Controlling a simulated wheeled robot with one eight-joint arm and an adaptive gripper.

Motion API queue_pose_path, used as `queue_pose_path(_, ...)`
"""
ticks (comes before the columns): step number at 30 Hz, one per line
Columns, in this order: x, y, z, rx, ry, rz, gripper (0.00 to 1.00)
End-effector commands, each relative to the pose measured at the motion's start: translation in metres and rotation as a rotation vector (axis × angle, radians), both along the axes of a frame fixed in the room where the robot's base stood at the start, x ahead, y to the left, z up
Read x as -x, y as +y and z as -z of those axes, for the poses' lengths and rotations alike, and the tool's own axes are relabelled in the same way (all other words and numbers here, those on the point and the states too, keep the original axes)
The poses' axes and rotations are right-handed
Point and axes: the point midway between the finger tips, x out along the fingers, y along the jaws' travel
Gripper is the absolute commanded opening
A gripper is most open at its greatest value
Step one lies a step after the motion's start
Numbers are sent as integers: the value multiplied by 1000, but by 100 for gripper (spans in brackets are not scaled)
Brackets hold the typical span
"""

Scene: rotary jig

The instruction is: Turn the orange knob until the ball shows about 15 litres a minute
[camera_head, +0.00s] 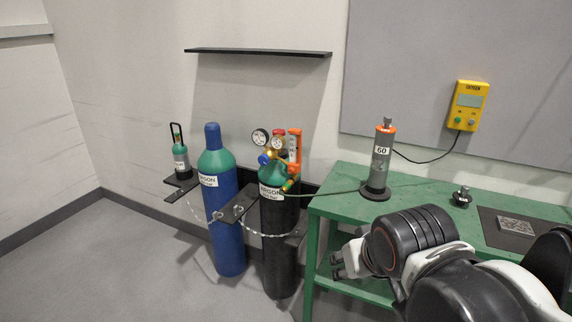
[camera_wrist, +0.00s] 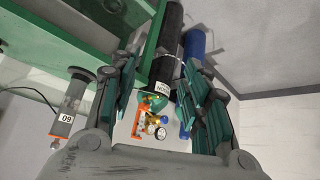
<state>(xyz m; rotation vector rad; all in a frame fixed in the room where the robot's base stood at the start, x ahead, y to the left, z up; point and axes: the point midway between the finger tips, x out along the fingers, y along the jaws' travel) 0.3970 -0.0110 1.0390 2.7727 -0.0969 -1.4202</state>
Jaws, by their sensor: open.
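The orange-framed flowmeter (camera_head: 294,146) stands upright on the regulator of the black cylinder (camera_head: 279,245), which has a green shoulder. It also shows in the wrist view (camera_wrist: 139,124), between and beyond my fingers. Small orange and red parts sit around the brass fittings; I cannot tell for sure which is the orange knob. The ball and scale are too small to read. My gripper (camera_head: 348,260) is right of the black cylinder, in front of the green bench. In the wrist view my gripper (camera_wrist: 162,78) is open and empty, apart from the flowmeter.
A blue cylinder (camera_head: 224,225) stands left of the black one, with a chain (camera_head: 262,234) across them. A hose runs from the regulator to a grey tube marked 60 (camera_head: 380,160) on the green bench (camera_head: 345,180). A yellow meter (camera_head: 468,105) hangs on the board.

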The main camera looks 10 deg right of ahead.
Motion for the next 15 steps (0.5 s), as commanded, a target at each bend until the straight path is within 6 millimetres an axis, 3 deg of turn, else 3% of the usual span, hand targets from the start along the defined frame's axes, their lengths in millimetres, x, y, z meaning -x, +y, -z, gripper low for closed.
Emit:
queue_pose_path(6, -69, -16, -25, 94, -24, 75, 43)
queue_pose_path(15, -169, -27, -39, 214, -97, 177, 43)
